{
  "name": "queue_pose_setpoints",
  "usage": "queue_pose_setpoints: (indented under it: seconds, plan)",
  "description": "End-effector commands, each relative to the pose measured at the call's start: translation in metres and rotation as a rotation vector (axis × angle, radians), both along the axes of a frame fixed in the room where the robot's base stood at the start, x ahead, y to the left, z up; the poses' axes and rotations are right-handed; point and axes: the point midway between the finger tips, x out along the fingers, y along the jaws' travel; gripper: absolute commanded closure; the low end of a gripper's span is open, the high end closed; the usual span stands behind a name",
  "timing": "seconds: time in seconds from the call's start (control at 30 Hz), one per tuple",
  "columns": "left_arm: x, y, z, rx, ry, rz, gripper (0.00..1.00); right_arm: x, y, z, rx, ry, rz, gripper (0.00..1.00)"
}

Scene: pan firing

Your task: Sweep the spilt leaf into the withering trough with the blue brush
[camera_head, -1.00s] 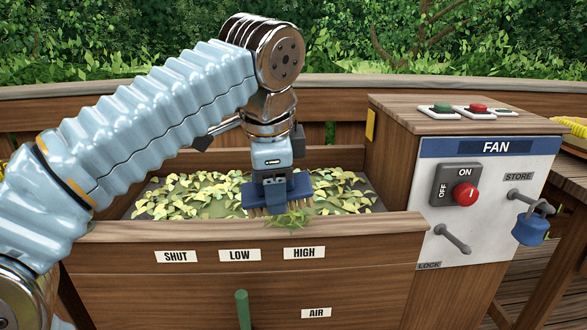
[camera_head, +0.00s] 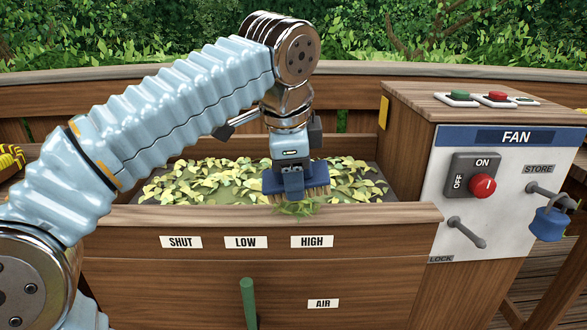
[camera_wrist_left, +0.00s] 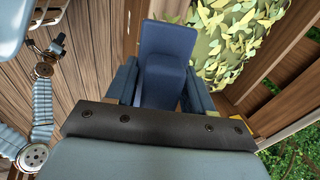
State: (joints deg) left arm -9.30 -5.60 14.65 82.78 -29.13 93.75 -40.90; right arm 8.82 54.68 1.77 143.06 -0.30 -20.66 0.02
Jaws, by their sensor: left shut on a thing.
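My left gripper (camera_head: 292,168) is shut on the blue brush (camera_head: 310,178) above the front rim of the withering trough (camera_head: 130,216). The brush's tan bristles point down beside a small clump of green leaf (camera_head: 297,208) at the rim. I cannot tell whether the bristles touch it. The trough holds a bed of yellow-green leaf (camera_head: 200,180). In the left wrist view the blue brush (camera_wrist_left: 167,55) sits between the two fingers, with the trough's leaf (camera_wrist_left: 228,45) beyond it.
A wooden fan box with a white panel (camera_head: 500,200) stands right of the trough, with a red knob (camera_head: 482,185) and a blue padlock (camera_head: 550,222). A green lever (camera_head: 249,300) stands at the trough's front. Green and red buttons (camera_head: 497,97) sit on top.

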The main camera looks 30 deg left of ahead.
Motion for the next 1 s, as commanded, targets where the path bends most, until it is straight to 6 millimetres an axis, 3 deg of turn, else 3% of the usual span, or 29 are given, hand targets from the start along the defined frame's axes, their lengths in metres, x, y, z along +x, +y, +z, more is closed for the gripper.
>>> queue_pose_setpoints:
  seconds: [0.43, 0.5, 1.0]
  plan:
    - [0.0, 0.0, -0.049, 0.0, 0.0, 0.001, 1.0, 0.0, -0.002, -0.038, -0.005, -0.002, -0.007, 1.0]
    - [0.006, 0.004, -0.043, 0.0, 0.002, 0.003, 1.0, 0.0, -0.002, -0.027, -0.005, -0.001, -0.007, 1.0]
    - [0.049, 0.03, -0.042, 0.0, 0.001, 0.001, 1.0, 0.0, 0.0, 0.0, -0.001, 0.0, -0.001, 1.0]
